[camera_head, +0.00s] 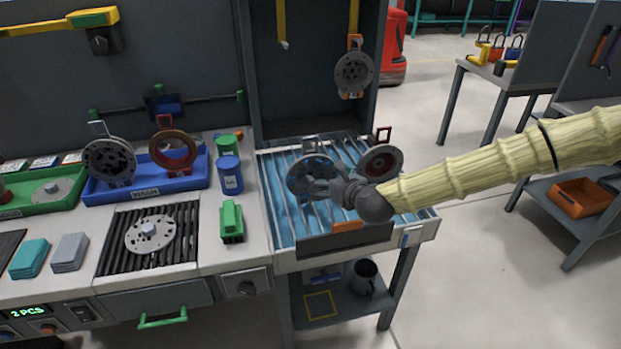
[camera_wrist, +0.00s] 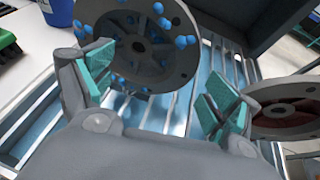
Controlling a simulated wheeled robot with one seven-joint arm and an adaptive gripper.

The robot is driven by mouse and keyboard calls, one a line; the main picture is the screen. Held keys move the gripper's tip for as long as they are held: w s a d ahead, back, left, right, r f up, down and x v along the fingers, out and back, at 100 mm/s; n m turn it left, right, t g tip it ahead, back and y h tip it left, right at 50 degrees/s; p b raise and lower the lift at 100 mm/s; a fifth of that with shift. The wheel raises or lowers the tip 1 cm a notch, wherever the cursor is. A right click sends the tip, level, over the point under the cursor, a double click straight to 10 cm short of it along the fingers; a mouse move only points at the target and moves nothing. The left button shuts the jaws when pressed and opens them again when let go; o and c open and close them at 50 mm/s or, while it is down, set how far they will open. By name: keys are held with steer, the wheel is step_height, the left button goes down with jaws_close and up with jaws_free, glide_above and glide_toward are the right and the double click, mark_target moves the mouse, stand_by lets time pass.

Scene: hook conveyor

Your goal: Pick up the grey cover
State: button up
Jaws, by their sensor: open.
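A grey round cover (camera_head: 302,178) stands tilted on the blue slatted rack, with blue droplets on it. It also shows in the wrist view (camera_wrist: 155,62), with a dark hub at its middle. My gripper (camera_head: 335,187) is beside it over the rack, and in the head view it hides part of the cover's right side. In the wrist view my gripper (camera_wrist: 160,92) is open, its teal pads apart and the cover's lower part showing beyond and between them. I cannot tell whether a pad touches the cover. Nothing is held.
A red-centred cover (camera_head: 381,163) stands on the rack (camera_head: 287,238) close to the right of my gripper. Another grey cover (camera_head: 354,72) hangs from a hook above. A blue wash bin (camera_head: 150,190) with two covers, a blue can (camera_head: 229,175) and a green brush (camera_head: 231,222) lie left.

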mark_target(321, 174)
steer(key=shift+p+x, duration=0.35)
steer(key=shift+x, duration=1.45)
steer(key=shift+r, duration=0.15)
steer(key=c, duration=1.8)
